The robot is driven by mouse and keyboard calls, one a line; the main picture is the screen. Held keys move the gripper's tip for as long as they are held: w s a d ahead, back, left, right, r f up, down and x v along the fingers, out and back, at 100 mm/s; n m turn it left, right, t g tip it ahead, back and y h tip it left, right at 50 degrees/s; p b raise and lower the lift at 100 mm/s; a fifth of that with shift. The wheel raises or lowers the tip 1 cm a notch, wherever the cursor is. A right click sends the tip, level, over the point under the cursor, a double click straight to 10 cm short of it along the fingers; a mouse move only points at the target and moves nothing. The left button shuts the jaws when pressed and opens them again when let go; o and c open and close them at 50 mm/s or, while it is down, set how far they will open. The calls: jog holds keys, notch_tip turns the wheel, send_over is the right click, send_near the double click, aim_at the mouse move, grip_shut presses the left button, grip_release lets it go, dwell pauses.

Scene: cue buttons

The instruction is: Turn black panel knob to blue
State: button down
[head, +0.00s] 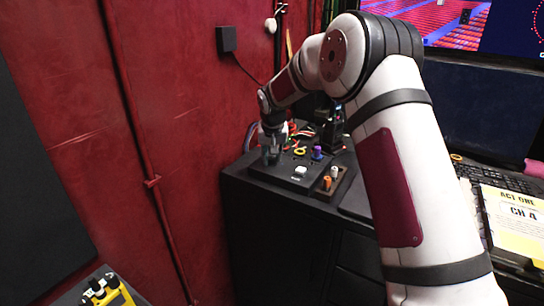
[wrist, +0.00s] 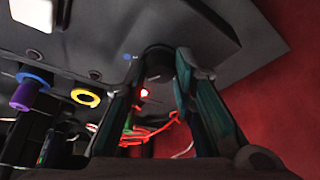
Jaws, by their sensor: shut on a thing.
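The black panel (head: 283,176) lies on top of a dark cabinet by the red wall; it fills the upper part of the wrist view (wrist: 95,35). My gripper (head: 272,158) points down at the panel's left end. In the wrist view my gripper (wrist: 160,75) has its fingers on both sides of the black knob (wrist: 158,62) and is shut on it. A small blue mark (wrist: 127,57) sits beside the knob, and a red glowing mark (wrist: 144,93) is close to it. The knob's pointer is not clear, and the fingers hide the knob in the head view.
The panel also carries a white button (head: 300,171), a yellow ring (head: 299,151) and a purple knob (head: 317,152). Orange and white pegs (head: 327,182) stand in a tray at right. Loose red cables (wrist: 150,132) lie behind the knob. The red wall (head: 190,120) is close on the left.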

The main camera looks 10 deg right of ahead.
jog(key=shift+w+b, duration=0.1)
jog(key=shift+b, duration=0.25)
jog(key=m+b, duration=0.1)
jog(key=m+h+b, duration=0.1)
jog(key=m, duration=0.1)
jog(key=shift+a+f, duration=0.1)
jog(key=shift+a, duration=0.1)
jog(key=shift+m+g+h+b, duration=0.5)
jog(key=shift+m+b, duration=0.4)
jog(key=shift+m, duration=0.5)
jog(key=c, duration=1.3)
grip_release()
jog(key=shift+c, duration=0.2)
